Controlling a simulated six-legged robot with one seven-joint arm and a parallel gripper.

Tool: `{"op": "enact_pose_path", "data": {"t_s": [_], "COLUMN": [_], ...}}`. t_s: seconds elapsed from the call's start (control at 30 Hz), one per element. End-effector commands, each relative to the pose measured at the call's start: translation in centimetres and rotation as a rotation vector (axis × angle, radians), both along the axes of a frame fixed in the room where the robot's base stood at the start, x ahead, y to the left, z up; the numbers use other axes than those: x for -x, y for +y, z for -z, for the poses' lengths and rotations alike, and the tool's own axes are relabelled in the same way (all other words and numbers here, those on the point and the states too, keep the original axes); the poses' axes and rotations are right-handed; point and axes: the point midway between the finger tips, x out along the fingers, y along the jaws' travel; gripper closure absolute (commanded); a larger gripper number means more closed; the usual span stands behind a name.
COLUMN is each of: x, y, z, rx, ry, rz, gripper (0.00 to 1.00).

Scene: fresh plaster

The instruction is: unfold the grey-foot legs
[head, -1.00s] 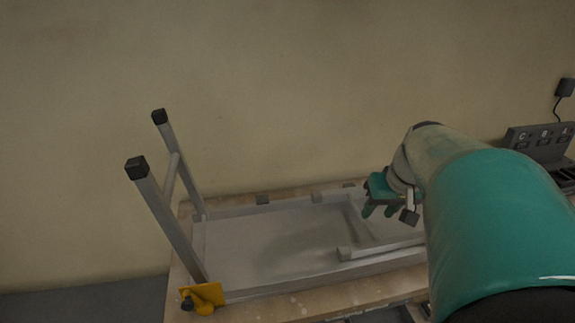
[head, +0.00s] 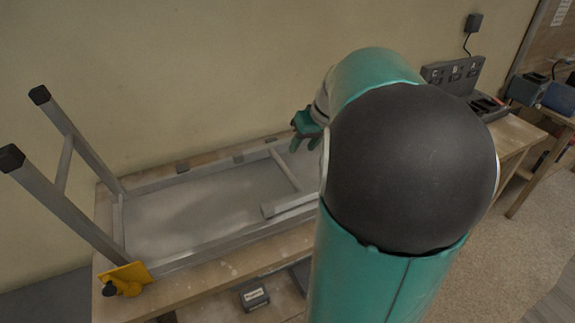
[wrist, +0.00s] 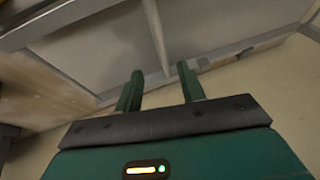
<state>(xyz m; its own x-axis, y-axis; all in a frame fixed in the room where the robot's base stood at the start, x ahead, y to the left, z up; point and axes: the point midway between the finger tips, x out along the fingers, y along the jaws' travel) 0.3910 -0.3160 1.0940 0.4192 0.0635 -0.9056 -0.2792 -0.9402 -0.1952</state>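A pale folding table (head: 180,258) lies upside down on a wooden bench. At its left end, a pair of legs with black feet (head: 62,200) stands up. At the right, another leg frame (head: 290,203) lies folded flat, with its crossbar (head: 285,170) visible; my arm hides its right part, and I cannot make out its foot colour. My green gripper (head: 306,132) hangs over the table's far right part. In the wrist view my gripper (wrist: 160,85) is open, its two fingers apart and empty. A thin bar (wrist: 155,30) runs beyond the gap between them.
A yellow clamp (head: 126,278) grips the near left corner. Small grey blocks (head: 183,168) sit along the bench's far edge. A grey panel marked with letters (head: 452,72) stands at the right end. A small dark box (head: 254,297) is below the front edge. The wall is close behind.

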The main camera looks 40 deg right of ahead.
Motion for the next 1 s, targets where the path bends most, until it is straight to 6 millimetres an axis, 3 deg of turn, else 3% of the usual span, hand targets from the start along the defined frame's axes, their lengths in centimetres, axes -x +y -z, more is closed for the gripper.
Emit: {"op": "enact_pose_path", "data": {"t_s": [0.5, 0.7, 0.97, 1.0], "x": [-4.2, -4.9, -5.0, -5.0], "y": [0.5, 0.5, 0.5, 0.5], "z": [8.9, 10.2, 10.3, 10.3], "rx": [-0.003, -0.001, 0.0, 0.0], "ry": [0.002, 0.0, 0.0, 0.0], "rz": [-0.004, -0.004, -0.003, -0.003], "gripper": [0.6, 0.6, 0.6, 0.68]}}
